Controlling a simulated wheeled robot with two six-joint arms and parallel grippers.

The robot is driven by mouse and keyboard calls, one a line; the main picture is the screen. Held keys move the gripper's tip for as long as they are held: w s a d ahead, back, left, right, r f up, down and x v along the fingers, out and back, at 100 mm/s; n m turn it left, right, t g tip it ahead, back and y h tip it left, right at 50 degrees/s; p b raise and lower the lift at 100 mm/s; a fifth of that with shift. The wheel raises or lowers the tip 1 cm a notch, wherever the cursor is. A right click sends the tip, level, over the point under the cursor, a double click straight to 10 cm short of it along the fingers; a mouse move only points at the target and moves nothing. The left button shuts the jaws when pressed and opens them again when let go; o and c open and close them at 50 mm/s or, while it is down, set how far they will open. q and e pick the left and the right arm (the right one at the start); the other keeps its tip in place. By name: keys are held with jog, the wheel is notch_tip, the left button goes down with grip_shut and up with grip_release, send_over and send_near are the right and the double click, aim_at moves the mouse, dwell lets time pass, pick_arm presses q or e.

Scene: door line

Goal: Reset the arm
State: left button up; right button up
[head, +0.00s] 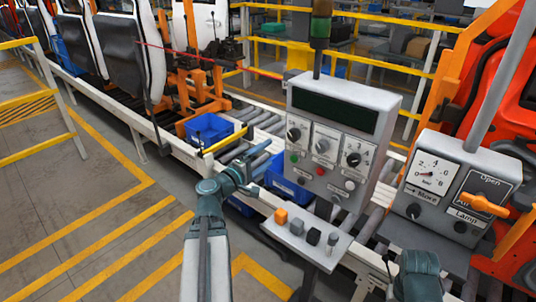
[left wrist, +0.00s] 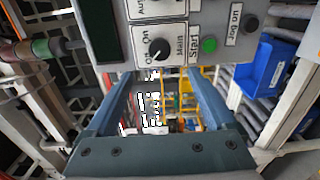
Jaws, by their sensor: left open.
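My left gripper (head: 257,170) is open and empty, in front of the left side of the grey control box (head: 330,140). In the left wrist view its two blue fingers (left wrist: 160,78) stand apart with nothing between them. Whether the fingers touch the box cannot be told. Part of my right arm (head: 417,278) shows at the bottom right, its jaws not clear.
A small shelf (head: 300,250) with several blocks, one orange, juts out below the box. A second box (head: 450,190) with a gauge and orange handle stands right. Blue bins (head: 208,130) sit along the roller line. Yellow-striped floor (head: 110,220) is open at left.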

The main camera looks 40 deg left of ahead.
dwell(0.4)
pick_arm(q)
jog(key=w+d+f+m+g+h+b, duration=0.1)
jog(key=d+f+m+g+h, duration=0.15)
jog(key=d+f, duration=0.4)
jog(key=d+f+m+g+h+b, duration=0.1)
jog(key=d+f+m+g+h, duration=0.2)
jog(key=d, duration=0.6)
jog(key=w+d+f+m+g+h+b, duration=0.1)
jog(key=d+f+m+g+b, duration=0.15)
jog(key=d+f+m, duration=0.4)
jog(key=s+d+f+m+g+y+b, duration=0.4)
jog(key=s+d+f+m+g+y, duration=0.5)
jog(key=s+d+f, duration=0.6)
jog(key=shift+s+d+g+b, duration=0.2)
jog(key=shift+d+g+b, duration=0.15)
jog(key=shift+d+g, duration=0.25)
jog(key=shift+a, duration=0.1)
